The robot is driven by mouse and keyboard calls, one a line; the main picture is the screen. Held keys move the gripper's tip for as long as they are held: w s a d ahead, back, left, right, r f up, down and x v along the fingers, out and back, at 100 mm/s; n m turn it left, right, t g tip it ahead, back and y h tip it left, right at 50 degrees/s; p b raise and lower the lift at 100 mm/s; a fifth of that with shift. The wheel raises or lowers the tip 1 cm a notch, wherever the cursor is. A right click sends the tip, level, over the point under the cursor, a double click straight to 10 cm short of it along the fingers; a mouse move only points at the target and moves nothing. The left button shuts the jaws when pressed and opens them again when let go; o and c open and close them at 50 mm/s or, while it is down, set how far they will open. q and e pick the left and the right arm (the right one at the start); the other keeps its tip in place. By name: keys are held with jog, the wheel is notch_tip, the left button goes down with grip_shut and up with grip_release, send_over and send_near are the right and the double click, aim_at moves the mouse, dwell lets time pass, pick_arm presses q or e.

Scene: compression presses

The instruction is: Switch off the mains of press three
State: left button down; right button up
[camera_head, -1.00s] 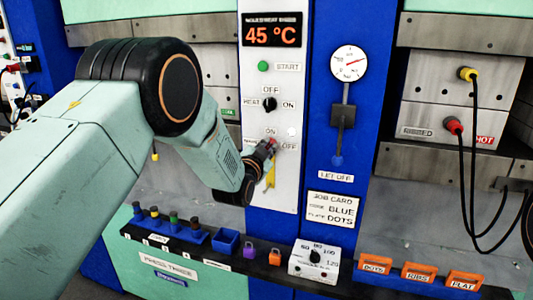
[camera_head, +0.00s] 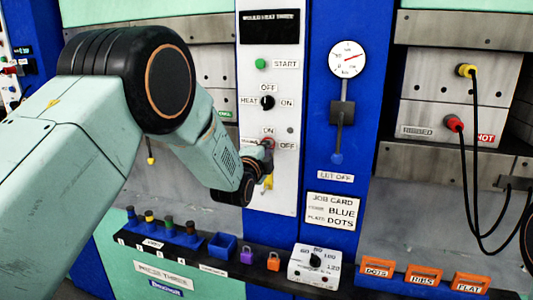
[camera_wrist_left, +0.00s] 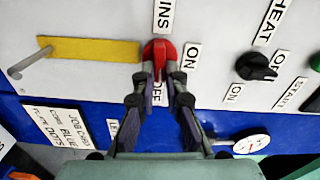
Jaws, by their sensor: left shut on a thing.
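The red mains knob (camera_wrist_left: 159,56) of press three sits on the white control panel, with ON and OFF labels beside it. In the wrist view its grip ridge lies in line with the OFF label (camera_wrist_left: 157,91). My left gripper (camera_wrist_left: 160,80) is shut on the knob, one finger on each side. In the head view the left gripper (camera_head: 264,155) reaches the panel from the left and partly hides the knob (camera_head: 268,144). The display (camera_head: 269,27) above is dark. My right gripper is out of view.
A yellow strip (camera_wrist_left: 95,50) lies beside the knob. The black heat knob (camera_head: 267,103) and green start button (camera_head: 260,64) are above it. A lever (camera_head: 341,115) stands to the right. A shelf below carries coloured locks and a white dial box (camera_head: 314,265).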

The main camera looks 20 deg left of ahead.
pick_arm(q)
jog(key=shift+f+m, duration=0.1)
jog(key=shift+m, duration=0.5)
jog(key=c, duration=1.4)
grip_release()
jog(key=s, duration=1.2)
jog(key=shift+a, duration=0.15)
